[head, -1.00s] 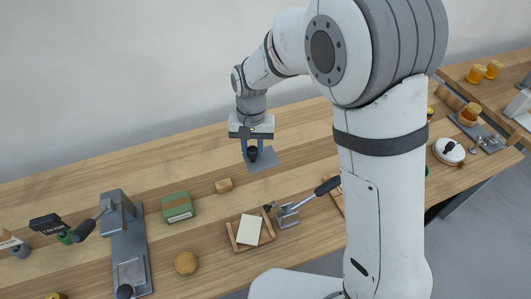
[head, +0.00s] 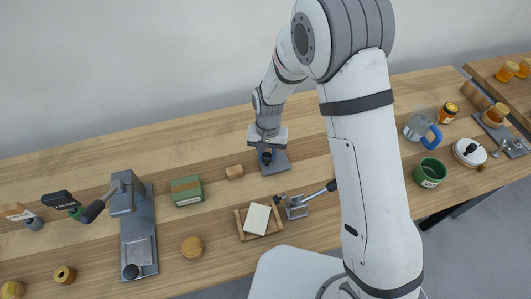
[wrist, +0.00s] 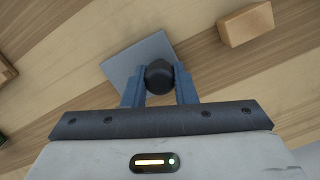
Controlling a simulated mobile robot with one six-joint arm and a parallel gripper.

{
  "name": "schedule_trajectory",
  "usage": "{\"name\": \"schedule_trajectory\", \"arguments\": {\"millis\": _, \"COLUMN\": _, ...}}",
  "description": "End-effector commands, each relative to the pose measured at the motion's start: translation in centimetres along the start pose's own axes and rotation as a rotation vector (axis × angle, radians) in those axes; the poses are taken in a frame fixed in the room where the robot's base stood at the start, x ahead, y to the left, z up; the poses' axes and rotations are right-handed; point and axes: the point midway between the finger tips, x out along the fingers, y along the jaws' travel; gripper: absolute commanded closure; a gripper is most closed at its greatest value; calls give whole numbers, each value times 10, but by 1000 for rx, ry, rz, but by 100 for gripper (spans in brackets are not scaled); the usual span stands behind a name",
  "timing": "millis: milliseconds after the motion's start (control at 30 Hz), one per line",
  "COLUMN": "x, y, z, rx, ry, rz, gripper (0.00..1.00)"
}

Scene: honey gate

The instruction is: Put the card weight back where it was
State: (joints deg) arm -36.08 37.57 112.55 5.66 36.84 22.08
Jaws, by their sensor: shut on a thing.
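The card weight (head: 275,167) is a flat grey plate with a dark knob, towards the middle of the long table in the head view. My gripper (head: 267,155) is above it, fingers down, shut on the knob. In the wrist view my gripper (wrist: 160,88) has its two blue fingers on either side of the dark knob, with the grey plate of the card weight (wrist: 130,62) extending beyond them. The plate is low over the wood or on it; I cannot tell which.
A small wooden block (head: 234,172) lies just left of the weight. A green box (head: 186,190) is farther left. A wooden tray (head: 240,224) with a cream card (head: 257,219) and a lever device (head: 295,207) are in front. Table behind the weight is clear.

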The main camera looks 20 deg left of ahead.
Motion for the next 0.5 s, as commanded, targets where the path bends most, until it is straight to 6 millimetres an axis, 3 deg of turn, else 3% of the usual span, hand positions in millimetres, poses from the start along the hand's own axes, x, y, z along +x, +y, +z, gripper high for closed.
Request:
{"name": "schedule_trajectory", "arguments": {"millis": 367, "x": 8, "y": 0, "z": -2, "rx": 1, "ry": 1, "rz": -1, "gripper": 100}}
{"name": "schedule_trajectory", "arguments": {"millis": 400, "x": 6, "y": 0, "z": -2, "rx": 1, "ry": 1, "rz": -1, "gripper": 73}}
{"name": "schedule_trajectory", "arguments": {"millis": 500, "x": 6, "y": 1, "z": -1, "rx": 1, "ry": 1, "rz": -1, "gripper": 64}}
